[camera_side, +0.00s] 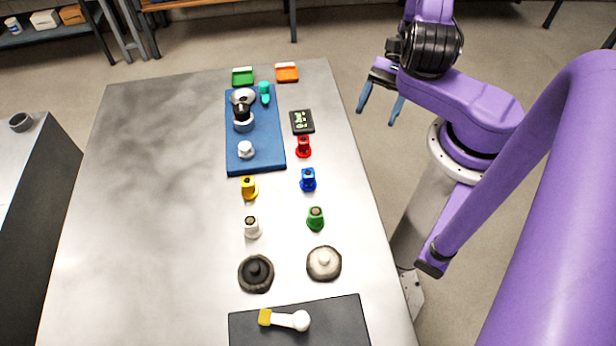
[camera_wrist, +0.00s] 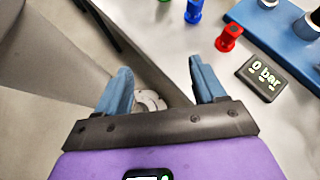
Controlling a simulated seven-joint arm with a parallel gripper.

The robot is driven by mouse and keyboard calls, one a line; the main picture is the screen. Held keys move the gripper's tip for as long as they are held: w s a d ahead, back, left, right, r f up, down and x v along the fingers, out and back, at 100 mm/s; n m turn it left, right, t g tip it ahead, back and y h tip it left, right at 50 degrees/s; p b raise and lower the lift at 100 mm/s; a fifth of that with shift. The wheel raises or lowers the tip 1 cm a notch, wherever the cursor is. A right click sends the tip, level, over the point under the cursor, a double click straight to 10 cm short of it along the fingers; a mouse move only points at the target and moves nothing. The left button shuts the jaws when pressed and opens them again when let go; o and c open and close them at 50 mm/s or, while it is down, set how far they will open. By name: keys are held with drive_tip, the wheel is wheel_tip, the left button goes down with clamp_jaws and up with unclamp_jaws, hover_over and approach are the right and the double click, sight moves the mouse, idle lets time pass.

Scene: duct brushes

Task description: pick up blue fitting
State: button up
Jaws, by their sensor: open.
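The blue fitting (camera_side: 308,180) stands upright on the metal table, toward its right edge, between a red fitting (camera_side: 303,147) and a green fitting (camera_side: 316,218). In the wrist view the blue fitting (camera_wrist: 194,11) shows at the top edge, partly cut off. My gripper (camera_side: 381,103) is open and empty, raised off the right side of the table and apart from the blue fitting. In the wrist view its two blue fingers (camera_wrist: 162,82) are spread, with the table edge and floor beyond them.
A blue board (camera_side: 270,135) carries a metal device (camera_side: 243,110) and a white knob. A small gauge (camera_side: 302,122) lies beside it. Yellow (camera_side: 249,187) and white (camera_side: 252,227) fittings stand to the left. Black (camera_side: 256,273) and pale round brushes stand nearer. The table's left half is clear.

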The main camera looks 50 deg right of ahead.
drive_tip(key=s+a+f+m+t+y, duration=0.1)
drive_tip(key=a+m+t, duration=0.1)
drive_tip(key=m+t, duration=0.45)
approach(307, 183)
drive_tip(key=shift+w+d+f+x, duration=0.15)
drive_tip(key=shift+x, duration=1.15)
drive_tip(key=shift+w+d+f+x, duration=0.15)
drive_tip(key=shift+f+x, duration=0.05)
drive_tip(key=shift+x, duration=1.15)
drive_tip(key=shift+w+d+f+x, duration=0.1)
drive_tip(key=shift+f+x, duration=0.05)
drive_tip(key=shift+x, duration=1.15)
drive_tip(key=shift+m, duration=0.25)
drive_tip(key=c, duration=1.2)
drive_tip(key=shift+o, duration=0.2)
drive_tip(key=shift+r, duration=0.1)
